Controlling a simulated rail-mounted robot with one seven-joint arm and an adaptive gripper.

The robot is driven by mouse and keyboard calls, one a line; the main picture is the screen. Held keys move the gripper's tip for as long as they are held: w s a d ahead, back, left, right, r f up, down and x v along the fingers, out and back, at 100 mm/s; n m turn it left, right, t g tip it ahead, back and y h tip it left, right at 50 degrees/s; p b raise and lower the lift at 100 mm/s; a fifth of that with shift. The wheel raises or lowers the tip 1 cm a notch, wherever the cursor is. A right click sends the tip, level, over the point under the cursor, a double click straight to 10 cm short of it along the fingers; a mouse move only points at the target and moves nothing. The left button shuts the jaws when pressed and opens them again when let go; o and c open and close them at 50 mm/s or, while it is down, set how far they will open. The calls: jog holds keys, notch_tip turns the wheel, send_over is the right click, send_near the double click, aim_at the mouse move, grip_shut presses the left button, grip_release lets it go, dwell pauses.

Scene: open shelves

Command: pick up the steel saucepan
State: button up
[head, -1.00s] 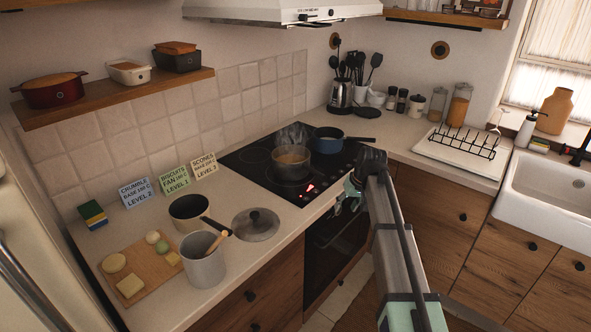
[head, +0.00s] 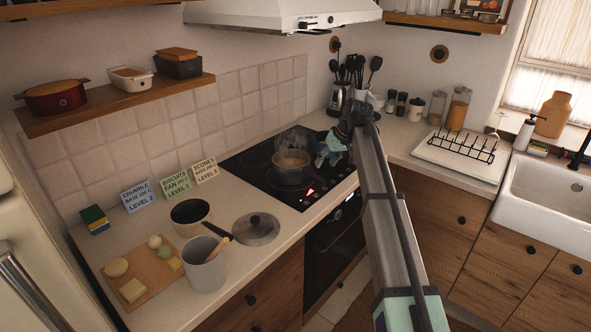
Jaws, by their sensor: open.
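The steel saucepan (head: 291,169) stands upright on the black hob (head: 258,178), with brownish contents and faint steam above it. My gripper (head: 326,156) is over the right part of the hob, just right of the saucepan's rim. It is open, and no object shows between its fingers. I cannot tell whether a finger touches the saucepan. The saucepan's handle cannot be made out, and my gripper and arm hide the area to its right.
A dark-handled pan (head: 190,214), a lid (head: 256,229) and a grey pot with a wooden spoon (head: 205,266) stand left of the hob. A chopping board (head: 150,282) lies further left. The range hood (head: 280,14) hangs above. Utensils and a dish rack (head: 458,145) are at right.

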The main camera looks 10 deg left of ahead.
aim_at(317, 178)
jog(key=p+x, duration=0.1)
jog(key=x, duration=0.3)
jog(key=shift+w+a+f, duration=0.1)
jog(key=shift+f, duration=0.15)
jog(key=shift+p+x, duration=1.4)
jog(key=shift+x, duration=1.15)
grip_shut()
